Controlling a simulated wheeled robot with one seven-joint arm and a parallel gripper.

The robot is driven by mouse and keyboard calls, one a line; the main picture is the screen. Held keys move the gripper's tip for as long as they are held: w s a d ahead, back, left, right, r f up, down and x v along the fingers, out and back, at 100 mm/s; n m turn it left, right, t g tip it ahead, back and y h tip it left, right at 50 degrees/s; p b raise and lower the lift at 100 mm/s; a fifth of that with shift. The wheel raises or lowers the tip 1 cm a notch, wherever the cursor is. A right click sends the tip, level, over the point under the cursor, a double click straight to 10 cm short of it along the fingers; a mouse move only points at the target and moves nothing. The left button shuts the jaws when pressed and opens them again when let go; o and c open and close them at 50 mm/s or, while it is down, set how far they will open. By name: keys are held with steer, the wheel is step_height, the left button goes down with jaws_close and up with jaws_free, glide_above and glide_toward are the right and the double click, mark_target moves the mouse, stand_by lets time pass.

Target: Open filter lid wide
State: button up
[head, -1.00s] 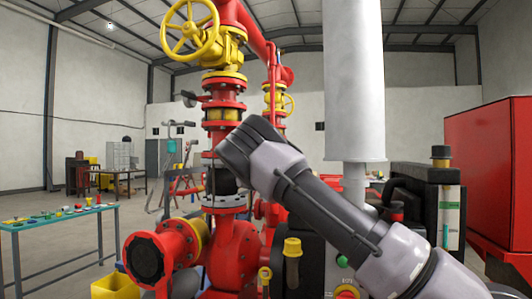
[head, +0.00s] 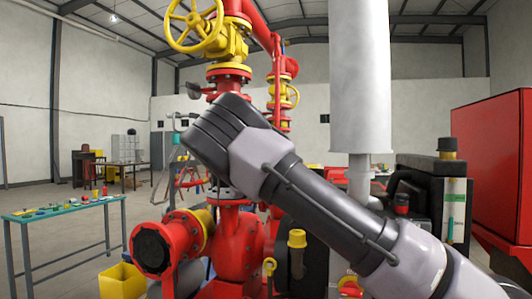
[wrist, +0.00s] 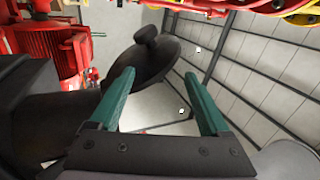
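A dark round lid (wrist: 150,68) with a mushroom-shaped knob (wrist: 147,35) shows in the wrist view, tilted, beyond my fingertips; it looks like the filter lid. My gripper (wrist: 160,76) has two green fingers spread apart with nothing held between them. The left finger overlaps the lid's edge in the picture; I cannot tell whether it touches. In the head view my arm crosses the middle, and its dark end hides the fingers and whatever lies behind it.
Red pump pipework with a yellow handwheel (head: 193,22) stands behind my arm. A black-capped red flange (head: 152,249) is at lower left. A grey vertical cylinder (head: 359,75) and a dark engine block (head: 430,205) stand right. A green-topped table (head: 70,207) is far left, with open floor between.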

steer(key=shift+m, duration=0.3)
steer(key=c, duration=0.8)
steer(key=shift+a+m, duration=0.15)
steer(key=shift+m, duration=0.35)
jaws_close()
steer(key=s+a+r+m+g+y, duration=0.15)
steer(key=a+m, duration=0.25)
steer(key=m, duration=1.1)
steer(key=s+a+r+m+g, duration=0.1)
steer(key=s+a+m+g, duration=0.25)
steer(key=m, duration=1.25)
steer(key=w+d+r, duration=0.1)
steer(key=w+d, duration=0.4)
steer(key=w, duration=0.5)
steer(key=shift+d+r+t, duration=0.15)
steer(key=shift+d+t, duration=0.1)
steer(key=shift+t, duration=0.15)
